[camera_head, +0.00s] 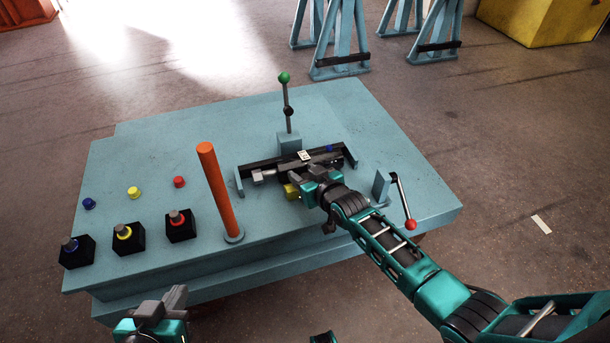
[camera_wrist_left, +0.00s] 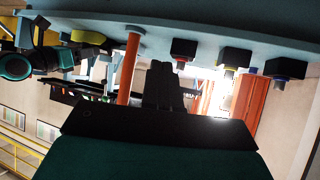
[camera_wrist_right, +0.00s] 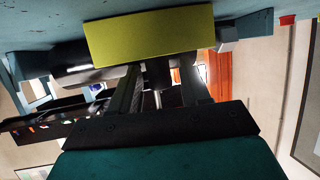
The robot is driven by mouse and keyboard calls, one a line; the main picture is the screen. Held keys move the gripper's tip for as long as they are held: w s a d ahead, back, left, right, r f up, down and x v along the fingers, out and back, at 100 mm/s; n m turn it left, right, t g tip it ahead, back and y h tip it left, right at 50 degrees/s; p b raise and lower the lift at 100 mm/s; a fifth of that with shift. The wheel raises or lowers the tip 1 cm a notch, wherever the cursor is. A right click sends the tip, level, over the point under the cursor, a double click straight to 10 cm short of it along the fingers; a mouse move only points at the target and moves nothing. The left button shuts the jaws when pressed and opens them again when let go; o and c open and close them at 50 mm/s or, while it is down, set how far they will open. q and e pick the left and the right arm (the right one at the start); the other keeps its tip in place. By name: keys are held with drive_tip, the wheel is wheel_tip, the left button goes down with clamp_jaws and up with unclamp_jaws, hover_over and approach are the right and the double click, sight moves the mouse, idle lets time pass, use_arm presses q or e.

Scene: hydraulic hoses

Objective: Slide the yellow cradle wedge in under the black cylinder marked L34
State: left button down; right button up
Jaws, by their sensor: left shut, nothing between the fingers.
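The black cylinder (camera_head: 325,158), with a white tag whose marking is too small to read, lies between pale blue end brackets on the bench. The yellow cradle wedge (camera_head: 291,191) is at the cylinder's near side, left of my right gripper (camera_head: 308,177). In the right wrist view the wedge (camera_wrist_right: 150,38) spans the top middle, just beyond the fingertips. My right gripper's fingers (camera_wrist_right: 158,85) stand apart there, with a dark part between them; whether they grip the wedge is unclear. My left gripper (camera_head: 176,297) is shut and empty, off the bench's near edge.
An orange post (camera_head: 218,190) stands left of the cylinder. A green-knobbed lever (camera_head: 288,105) stands behind it, and a red-knobbed lever (camera_head: 403,200) to its right. Black boxes with coloured rings (camera_head: 124,238) and coloured caps (camera_head: 134,192) occupy the bench's left side.

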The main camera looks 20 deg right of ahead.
drive_tip(key=shift+s, duration=0.1)
drive_tip(key=shift+s+r, duration=0.1)
drive_tip(key=shift+s, duration=0.1)
use_arm(q)
drive_tip(key=r+p, duration=0.1)
drive_tip(key=p, duration=0.1)
drive_tip(key=r+p, duration=0.1)
drive_tip(key=a+r+p, duration=0.1)
drive_tip(key=p, duration=0.1)
drive_tip(key=shift+s+r+p, duration=0.35)
drive_tip(key=shift+r, duration=0.05)
use_arm(e)
drive_tip(key=v, duration=1.2)
use_arm(q)
drive_tip(key=shift+d, duration=0.1)
use_arm(e)
drive_tip(key=shift+s+d, duration=0.1)
drive_tip(key=shift+s, duration=0.05)
